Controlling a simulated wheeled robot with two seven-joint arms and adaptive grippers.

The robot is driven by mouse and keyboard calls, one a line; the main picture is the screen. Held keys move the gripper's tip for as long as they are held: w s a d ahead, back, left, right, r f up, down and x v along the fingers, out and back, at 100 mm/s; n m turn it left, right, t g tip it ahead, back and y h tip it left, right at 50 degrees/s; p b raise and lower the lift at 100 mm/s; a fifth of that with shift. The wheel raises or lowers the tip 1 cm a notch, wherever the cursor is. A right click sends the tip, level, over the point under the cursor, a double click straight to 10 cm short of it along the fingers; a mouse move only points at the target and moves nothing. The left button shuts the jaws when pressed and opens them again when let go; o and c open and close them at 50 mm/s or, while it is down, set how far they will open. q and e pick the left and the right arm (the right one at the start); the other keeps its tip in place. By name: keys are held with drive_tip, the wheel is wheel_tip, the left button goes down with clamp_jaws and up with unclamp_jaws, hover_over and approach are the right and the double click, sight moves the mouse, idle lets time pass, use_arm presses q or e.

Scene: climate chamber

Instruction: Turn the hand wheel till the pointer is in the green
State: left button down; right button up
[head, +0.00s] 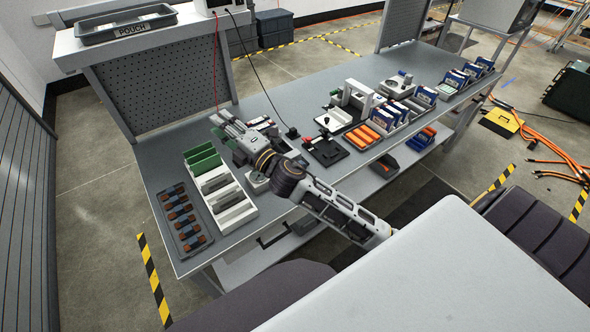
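My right gripper (225,127) is over the left part of the long grey workbench (255,225), its arm reaching in from the lower right. Its fingers point to the upper left, near the back edge of the bench. The fingers are small here, and I cannot tell whether they are open or shut. I cannot make out a hand wheel, a pointer or a green zone. A pale object (256,184) on the bench is partly hidden under my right arm. My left gripper is not in view.
A dark tray (164,222) of brown-and-black parts and a white rack (246,213) stand left of my arm. Right of it are a black fixture (324,150), orange cells (362,136) and blue-and-white packs (425,96). Pegboard (165,85) rises behind. Bare bench shows along the front.

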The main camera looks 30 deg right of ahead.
drive_tip(key=s+a+n+g+y, duration=0.25)
drive_tip(key=a+n+g, duration=0.2)
drive_tip(key=n, duration=0.35)
drive_tip(key=s+a+f+n+g+y, duration=0.1)
drive_tip(key=a+n+g+y, duration=0.3)
drive_tip(key=n, duration=0.5)
drive_tip(key=s+a+n+g+y, duration=0.2)
drive_tip(key=n+g+y, duration=0.1)
drive_tip(key=n+g, duration=0.4)
drive_tip(key=d+f+n+g+h, duration=0.3)
drive_tip(key=d+f+n+h, duration=0.5)
drive_tip(key=d+f+h, duration=0.4)
drive_tip(key=w+d+r+n+g+h, duration=0.1)
drive_tip(key=d+h, duration=0.3)
drive_tip(key=d, duration=1.3)
drive_tip(key=shift+d+r+h, duration=0.35)
drive_tip(key=shift+d+r, duration=0.05)
drive_tip(key=shift+r, duration=0.15)
drive_tip(key=shift+f, duration=0.1)
